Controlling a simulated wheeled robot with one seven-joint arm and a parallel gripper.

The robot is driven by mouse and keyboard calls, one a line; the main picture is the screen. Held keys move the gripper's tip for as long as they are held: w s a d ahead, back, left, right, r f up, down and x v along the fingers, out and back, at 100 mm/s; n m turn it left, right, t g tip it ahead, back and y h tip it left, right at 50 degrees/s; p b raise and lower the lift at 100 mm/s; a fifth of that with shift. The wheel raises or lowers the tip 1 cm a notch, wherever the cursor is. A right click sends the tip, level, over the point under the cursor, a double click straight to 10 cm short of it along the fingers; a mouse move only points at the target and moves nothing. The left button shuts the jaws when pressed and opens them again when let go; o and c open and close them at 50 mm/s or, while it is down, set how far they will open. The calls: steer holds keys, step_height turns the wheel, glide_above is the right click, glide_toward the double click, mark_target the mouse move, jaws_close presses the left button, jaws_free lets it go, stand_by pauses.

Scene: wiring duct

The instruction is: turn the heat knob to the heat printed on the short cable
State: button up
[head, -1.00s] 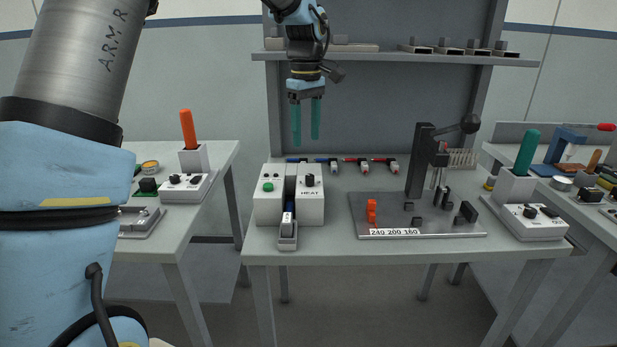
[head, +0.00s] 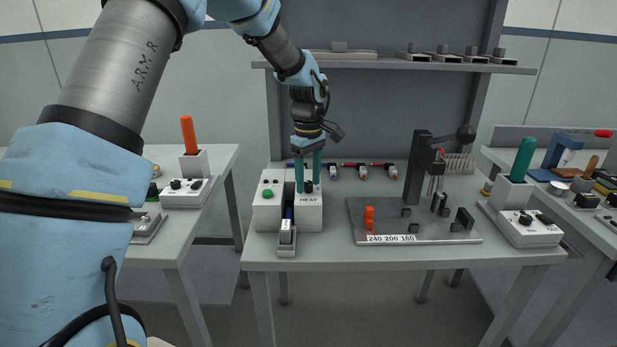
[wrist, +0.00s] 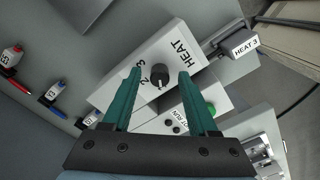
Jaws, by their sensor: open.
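The heat knob (wrist: 160,75) is a dark round knob on the white box (wrist: 125,85) marked HEAT. In the wrist view a pale mark shows on the knob's lower edge, and the printed numerals beside it include a 2 and a 3. My gripper (head: 308,188) has two green fingers and is open over the box. Its fingers stand on either side of the knob in the wrist view; I cannot tell whether they touch it. A tag reading HEAT 3 (wrist: 245,44) shows at the box's front end; its cable is mostly hidden.
A green button (head: 267,193) sits on the box's left part. Several tagged cables (head: 362,172) lie behind the box. A grey plate (head: 385,225) with an orange piece and dark posts lies to the right, with a black lever press (head: 416,165) behind it.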

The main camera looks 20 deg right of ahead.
jaws_close()
stand_by(0.4)
